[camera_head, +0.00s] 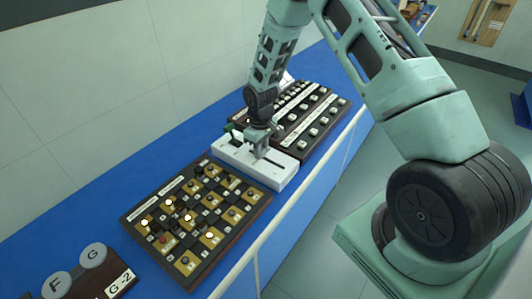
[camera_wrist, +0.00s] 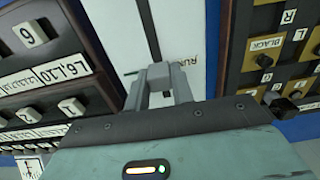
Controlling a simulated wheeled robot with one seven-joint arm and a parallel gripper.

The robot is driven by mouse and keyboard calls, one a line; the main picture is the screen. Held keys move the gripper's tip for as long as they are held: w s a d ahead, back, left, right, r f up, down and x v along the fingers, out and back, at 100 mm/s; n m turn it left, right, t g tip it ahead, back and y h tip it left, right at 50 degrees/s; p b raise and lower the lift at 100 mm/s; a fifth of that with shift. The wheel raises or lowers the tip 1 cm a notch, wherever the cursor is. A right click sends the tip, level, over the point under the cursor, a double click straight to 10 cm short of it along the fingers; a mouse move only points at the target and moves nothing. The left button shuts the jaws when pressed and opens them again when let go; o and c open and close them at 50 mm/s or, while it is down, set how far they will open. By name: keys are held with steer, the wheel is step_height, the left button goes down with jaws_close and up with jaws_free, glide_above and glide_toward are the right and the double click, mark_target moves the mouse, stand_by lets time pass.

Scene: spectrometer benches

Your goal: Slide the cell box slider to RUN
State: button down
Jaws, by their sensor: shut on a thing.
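The cell box (camera_head: 284,177) is a white, low, long box on the blue bench, with a dark slot along its top. It also shows in the wrist view (camera_wrist: 181,15), where the slot runs up the picture from my fingers and a RUN label (camera_wrist: 187,48) stands beside it. My gripper (camera_head: 260,153) points down onto the top of the box. In the wrist view my gripper (camera_wrist: 160,75) has its fingers close together at the slot, shut on the slider knob.
A dark panel with yellow squares and several knobs (camera_head: 165,243) lies in front-left of the box. Another dark panel with rows of white keys (camera_head: 322,117) lies just behind it. A pale rail (camera_head: 290,212) runs along the bench edge. A G-2 block (camera_head: 118,285) sits lower left.

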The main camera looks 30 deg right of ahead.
steer(key=c, duration=1.2)
jaws_free()
step_height(320, 180, up, 17)
steer(key=b, duration=0.4)
steer(key=shift+r, duration=0.2)
